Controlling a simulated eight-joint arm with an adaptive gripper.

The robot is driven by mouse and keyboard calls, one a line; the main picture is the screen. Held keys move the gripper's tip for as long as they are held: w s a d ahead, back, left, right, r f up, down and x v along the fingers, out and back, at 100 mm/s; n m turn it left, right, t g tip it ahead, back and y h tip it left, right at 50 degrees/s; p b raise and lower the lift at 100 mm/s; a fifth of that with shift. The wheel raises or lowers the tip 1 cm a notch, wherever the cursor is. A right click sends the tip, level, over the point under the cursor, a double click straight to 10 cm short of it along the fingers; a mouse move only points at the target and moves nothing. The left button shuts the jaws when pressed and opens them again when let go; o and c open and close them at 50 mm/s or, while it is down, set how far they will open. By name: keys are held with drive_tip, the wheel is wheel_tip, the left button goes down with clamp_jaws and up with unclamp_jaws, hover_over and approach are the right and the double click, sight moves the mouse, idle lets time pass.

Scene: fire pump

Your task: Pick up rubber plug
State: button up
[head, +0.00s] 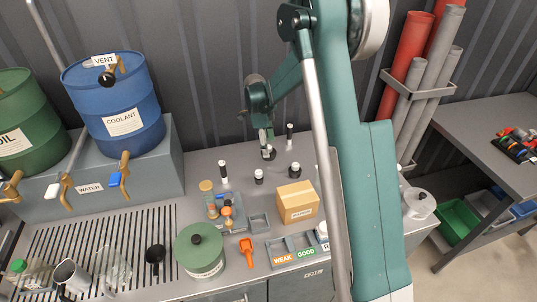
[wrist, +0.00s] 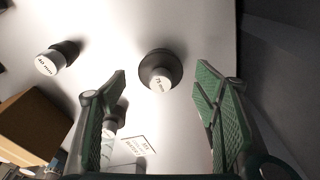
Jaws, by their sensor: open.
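The pieces that look most like rubber plugs are dark and round with white size labels. One marked 75 mm (wrist: 174,58) stands on the pale bench in the wrist view, just beyond and between my fingertips. Another, marked 40 mm (wrist: 68,48), stands to its left. In the head view a dark piece with a white label (head: 294,170) stands behind the cardboard box, and a similar one (head: 258,177) is left of it. My gripper (wrist: 160,88) is open and empty, its green ribbed fingers apart. In the head view my gripper (head: 267,143) hangs low over the back of the bench, partly covering what is under it.
A cardboard box (head: 297,202) stands near; its side also shows in the wrist view (wrist: 30,122). A blue tray with bottles (head: 222,212), a green pot (head: 200,252) and sorting bins (head: 300,252) are in front. The corrugated wall (head: 215,90) is close behind.

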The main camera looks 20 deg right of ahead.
drive_tip(key=shift+d+f, duration=0.2)
drive_tip(key=shift+f, duration=0.8)
drive_tip(key=shift+d+f, duration=0.15)
drive_tip(key=shift+f, duration=0.85)
drive_tip(key=shift+c, duration=0.7)
drive_tip(key=c, duration=0.9)
